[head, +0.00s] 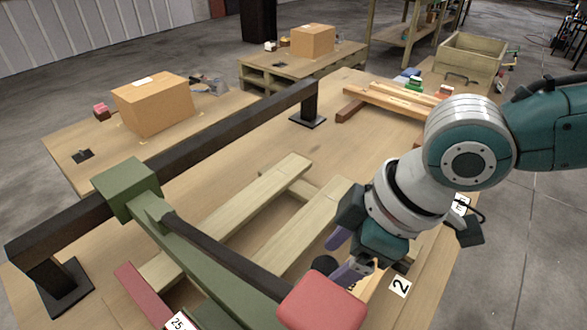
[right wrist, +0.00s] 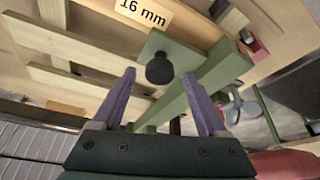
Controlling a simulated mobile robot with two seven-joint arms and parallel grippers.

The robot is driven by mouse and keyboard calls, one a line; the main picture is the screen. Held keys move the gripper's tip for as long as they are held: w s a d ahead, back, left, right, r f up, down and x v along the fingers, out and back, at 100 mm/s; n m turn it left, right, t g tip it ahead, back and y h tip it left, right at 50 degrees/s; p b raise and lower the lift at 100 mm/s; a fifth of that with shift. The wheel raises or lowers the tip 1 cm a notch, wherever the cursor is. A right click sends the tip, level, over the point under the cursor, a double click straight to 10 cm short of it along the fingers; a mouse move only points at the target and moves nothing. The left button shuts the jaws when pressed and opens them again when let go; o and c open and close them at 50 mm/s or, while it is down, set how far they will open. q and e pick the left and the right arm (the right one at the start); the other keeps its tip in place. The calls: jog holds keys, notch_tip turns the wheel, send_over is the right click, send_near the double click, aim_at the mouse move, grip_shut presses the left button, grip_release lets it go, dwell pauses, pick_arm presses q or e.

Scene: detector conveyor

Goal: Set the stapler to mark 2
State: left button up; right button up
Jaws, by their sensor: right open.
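What looks like the stapler is a green carriage (head: 126,188) on a dark rail with a long green arm (head: 205,262), a dark bar and a red block (head: 322,302) at its near end. A black round knob (head: 325,266) shows beside it; in the right wrist view the knob (right wrist: 160,69) stands on a green plate (right wrist: 172,50). A white label reading 2 (head: 400,285) lies right of my right gripper (head: 343,257). That gripper's purple fingers are open, one on each side of the knob in the picture, without visible contact. My left gripper is not in view.
The dark rail (head: 230,133) crosses the table on posts. Pale wooden slats (head: 262,200) lie on the tabletop. A label reading 25 (head: 180,321) is at lower left; a 16 mm label (right wrist: 144,12) shows in the wrist view. Cardboard boxes (head: 155,103) stand on tables behind.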

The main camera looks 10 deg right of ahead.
jog(key=shift+a+f, duration=0.1)
jog(key=shift+f, duration=0.15)
grip_shut()
dwell(0.5)
dwell(0.9)
